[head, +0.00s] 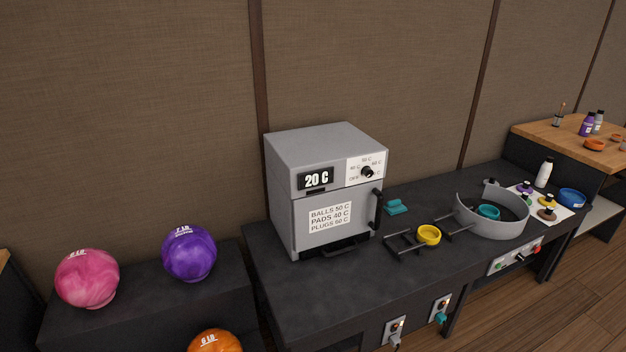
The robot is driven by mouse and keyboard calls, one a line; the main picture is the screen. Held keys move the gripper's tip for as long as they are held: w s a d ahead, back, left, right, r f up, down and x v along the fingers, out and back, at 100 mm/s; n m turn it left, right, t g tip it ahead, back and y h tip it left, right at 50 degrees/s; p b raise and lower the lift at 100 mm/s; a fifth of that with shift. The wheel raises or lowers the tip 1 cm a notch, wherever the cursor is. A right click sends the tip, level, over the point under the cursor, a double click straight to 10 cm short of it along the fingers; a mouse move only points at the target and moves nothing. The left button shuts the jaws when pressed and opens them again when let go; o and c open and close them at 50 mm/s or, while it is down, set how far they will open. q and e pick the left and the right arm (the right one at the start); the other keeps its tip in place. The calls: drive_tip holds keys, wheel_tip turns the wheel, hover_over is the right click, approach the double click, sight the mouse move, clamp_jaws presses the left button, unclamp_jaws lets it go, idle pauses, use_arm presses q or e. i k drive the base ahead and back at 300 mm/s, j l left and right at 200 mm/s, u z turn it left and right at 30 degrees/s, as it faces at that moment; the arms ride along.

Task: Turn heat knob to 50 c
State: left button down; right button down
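The heat knob (367,172) is a small black dial on a white panel at the upper right of the grey oven's front (290,222). Temperature marks are printed around the knob; they are too small to read surely, and I cannot tell where its pointer stands. The display (316,179) left of the knob reads 20 C. The oven door is shut, with a black handle (376,208) on its right. A label (330,217) on the door lists balls 50 C, pads 40 C and plugs 60 C. Neither of my grippers is in view.
The oven stands on a dark bench (310,289). To its right are a teal pad (396,207), a yellow ring (429,234) and a grey curved guard (488,230). Pink (87,278), purple (189,254) and orange (215,341) balls sit at the left. The bench's front left is clear.

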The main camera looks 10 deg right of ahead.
sight(366, 171)
drive_tip(key=i+l, duration=0.15)
drive_tip(key=l, duration=0.2)
drive_tip(key=i+l+u, duration=0.1)
drive_tip(key=l, duration=0.25)
drive_tip(key=i+l, duration=0.15)
drive_tip(key=l, duration=0.25)
drive_tip(key=i+u, duration=0.05)
